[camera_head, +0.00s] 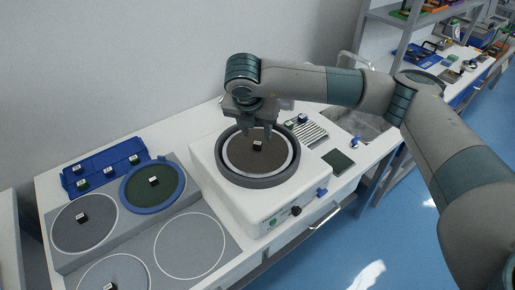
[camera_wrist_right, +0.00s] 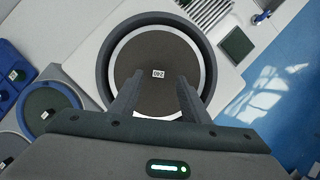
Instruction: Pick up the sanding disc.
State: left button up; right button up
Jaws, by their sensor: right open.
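A dark brown sanding disc (camera_head: 245,160) with a pale ring round it lies in the round grey bowl of a white machine (camera_head: 217,180). A small dark block with a white label (camera_head: 258,145) sits on the disc; in the right wrist view the label (camera_wrist_right: 158,74) reads as a short number. My right gripper (camera_head: 258,133) is above the disc, pointing down, open and empty. In the right wrist view its two fingers (camera_wrist_right: 158,85) stand either side of the label, and I cannot tell how high above it. My left gripper is not in view.
Other discs with labelled blocks lie to the left: one in a blue ring (camera_head: 130,192), a grey one (camera_head: 72,236) and one at the front edge. An empty outlined circle (camera_head: 190,246) is beside the machine. A blue rack (camera_head: 95,163) stands behind; a dark green pad (camera_head: 338,161) lies right.

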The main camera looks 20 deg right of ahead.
aim_at(258, 143)
jog(key=shift+w+f+p, duration=0.15)
jog(key=shift+f+p, duration=0.75)
jog(key=shift+p, duration=0.15)
jog(key=shift+p+x, duration=0.55)
jog(key=shift+x, duration=0.5)
jog(key=shift+w+f, duration=0.1)
jog(key=shift+f, duration=0.6)
jog(key=shift+c, duration=0.7)
grip_shut()
